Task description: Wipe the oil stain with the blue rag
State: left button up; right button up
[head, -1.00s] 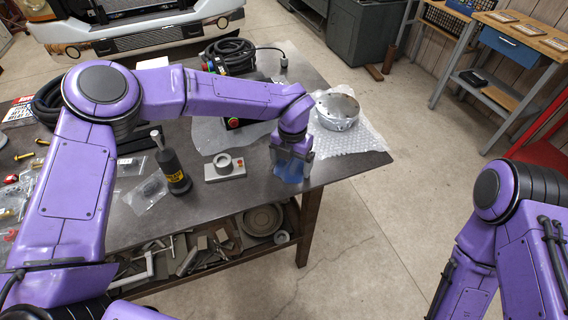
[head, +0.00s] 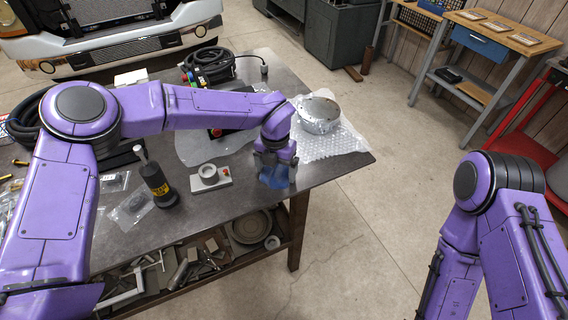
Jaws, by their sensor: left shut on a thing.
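My left gripper (head: 273,160) points down over the right front part of the dark table. It is shut on the blue rag (head: 273,177), which bunches below the fingers at the table top (head: 318,172). I cannot tell how firmly the rag presses on the surface. No oil stain shows clearly; the rag, gripper and arm hide part of the table. My right arm comes in at the right, and its gripper is out of view.
A grey block with a ring (head: 211,178) and a black bottle (head: 157,184) stand left of the rag. A round metal part (head: 319,113) sits on bubble wrap (head: 335,146) behind it. Coiled black cable (head: 213,66) lies farther back. A lower shelf holds metal parts.

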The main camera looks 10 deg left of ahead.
aim_at(263, 178)
pick_arm(q)
jog(key=shift+s+a+p, duration=0.3)
jog(key=shift+s+a, duration=0.4)
jog(key=shift+a, duration=0.3)
jog(key=shift+s+a+f, duration=0.15)
jog(key=shift+s+a, duration=0.3)
jog(key=shift+a, duration=0.2)
jog(key=shift+s+a+p, duration=0.4)
jog(key=shift+s+a, duration=0.05)
jog(key=shift+a, duration=0.15)
jog(key=shift+s+a+p, duration=0.4)
jog(key=shift+a, duration=0.2)
jog(key=shift+s+a, duration=0.15)
jog(key=shift+a, duration=0.15)
jog(key=shift+d, duration=0.1)
jog(key=shift+r, duration=0.25)
notch_tip(263, 178, up, 6)
jog(key=p, duration=0.5)
jog(key=shift+f, duration=0.1)
